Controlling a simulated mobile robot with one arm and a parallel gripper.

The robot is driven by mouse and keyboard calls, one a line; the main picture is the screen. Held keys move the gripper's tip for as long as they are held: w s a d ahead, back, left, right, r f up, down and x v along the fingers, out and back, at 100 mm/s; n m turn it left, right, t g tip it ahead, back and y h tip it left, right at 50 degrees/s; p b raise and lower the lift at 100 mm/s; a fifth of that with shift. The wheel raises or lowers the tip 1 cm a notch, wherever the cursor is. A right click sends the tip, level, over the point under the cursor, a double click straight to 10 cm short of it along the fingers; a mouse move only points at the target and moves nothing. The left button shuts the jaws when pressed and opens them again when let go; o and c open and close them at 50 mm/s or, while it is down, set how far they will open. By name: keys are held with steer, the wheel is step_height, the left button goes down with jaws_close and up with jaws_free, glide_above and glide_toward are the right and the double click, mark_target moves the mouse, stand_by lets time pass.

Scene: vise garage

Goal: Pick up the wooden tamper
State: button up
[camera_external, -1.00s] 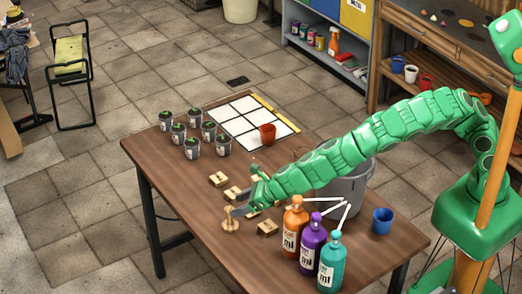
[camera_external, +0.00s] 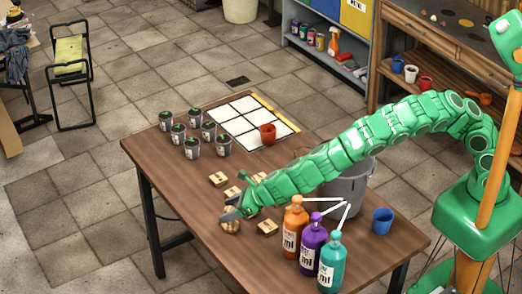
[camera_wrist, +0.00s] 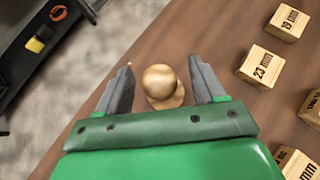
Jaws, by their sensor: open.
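The wooden tamper (camera_wrist: 160,82) is light brown with a round knob on top. In the wrist view it stands upright between the two open fingers of my gripper (camera_wrist: 160,88), with a gap visible on both sides. In the external view the tamper (camera_external: 231,227) is near the front left edge of the brown table. My gripper (camera_external: 232,212) is right over it there and hides its upper part.
Wooden blocks with numbers (camera_wrist: 262,66) lie close to the right of the tamper in the wrist view. Pump bottles (camera_external: 293,227), a grey bucket (camera_external: 350,190), a blue cup (camera_external: 382,220) and several small plant pots (camera_external: 192,147) also stand on the table (camera_external: 165,185).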

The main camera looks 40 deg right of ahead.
steer(key=shift+w+a, duration=0.1)
steer(key=shift+a, duration=0.1)
steer(key=c, duration=1.1)
steer(key=shift+r, duration=0.1)
